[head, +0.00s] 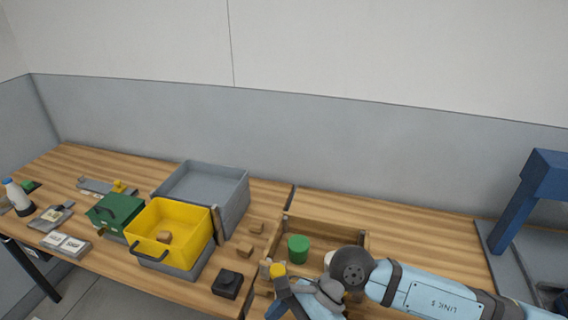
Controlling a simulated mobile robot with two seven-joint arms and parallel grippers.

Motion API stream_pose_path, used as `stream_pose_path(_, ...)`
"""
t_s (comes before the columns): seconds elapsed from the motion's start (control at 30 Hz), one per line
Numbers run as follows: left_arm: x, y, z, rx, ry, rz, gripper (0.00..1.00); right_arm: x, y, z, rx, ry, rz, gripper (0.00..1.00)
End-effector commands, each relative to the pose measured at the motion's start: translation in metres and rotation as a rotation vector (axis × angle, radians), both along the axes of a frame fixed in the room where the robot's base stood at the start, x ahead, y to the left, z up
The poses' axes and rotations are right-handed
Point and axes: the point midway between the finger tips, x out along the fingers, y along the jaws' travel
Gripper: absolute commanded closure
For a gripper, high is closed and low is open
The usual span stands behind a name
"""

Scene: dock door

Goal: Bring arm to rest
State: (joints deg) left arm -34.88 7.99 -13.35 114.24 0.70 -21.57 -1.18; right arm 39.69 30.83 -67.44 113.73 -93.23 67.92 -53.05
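My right arm (430,292), light blue with dark joints, comes in from the right and reaches over the front of a wooden tray. Its wrist end bends down toward the bottom edge, and my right gripper (280,282) seems to be at the tray's front left corner. A small yellow piece (277,270) shows there; I cannot tell whether it is held. The fingers are too small and covered to read. My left gripper is not in view.
The wooden tray (322,229) holds a green cylinder (298,248). Left of it are small wooden blocks (244,251), a black box (227,284), a yellow bin (178,208), a grey bin (205,172) and a green box (112,214). A blue frame (507,215) stands at right.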

Motion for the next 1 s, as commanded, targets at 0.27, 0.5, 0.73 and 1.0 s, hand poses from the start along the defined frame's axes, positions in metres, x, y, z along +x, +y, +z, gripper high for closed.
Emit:
stream_pose_path(0.27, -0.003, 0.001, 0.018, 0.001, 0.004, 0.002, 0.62, -0.009, 0.053, 0.086, 0.527, 0.844, -0.501, 0.08)
stream_pose_path(0.5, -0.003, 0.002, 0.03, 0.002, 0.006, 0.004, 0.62, 0.048, 0.005, 0.088, 0.863, 1.693, -0.975, 0.08)
stream_pose_path(0.73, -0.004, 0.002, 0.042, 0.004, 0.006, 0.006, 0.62, 0.058, -0.091, -0.01, 1.118, 2.555, -1.409, 0.08)
stream_pose_path(1.0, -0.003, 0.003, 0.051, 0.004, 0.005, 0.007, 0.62, -0.021, -0.172, -0.125, -0.784, -1.949, 1.014, 0.08)
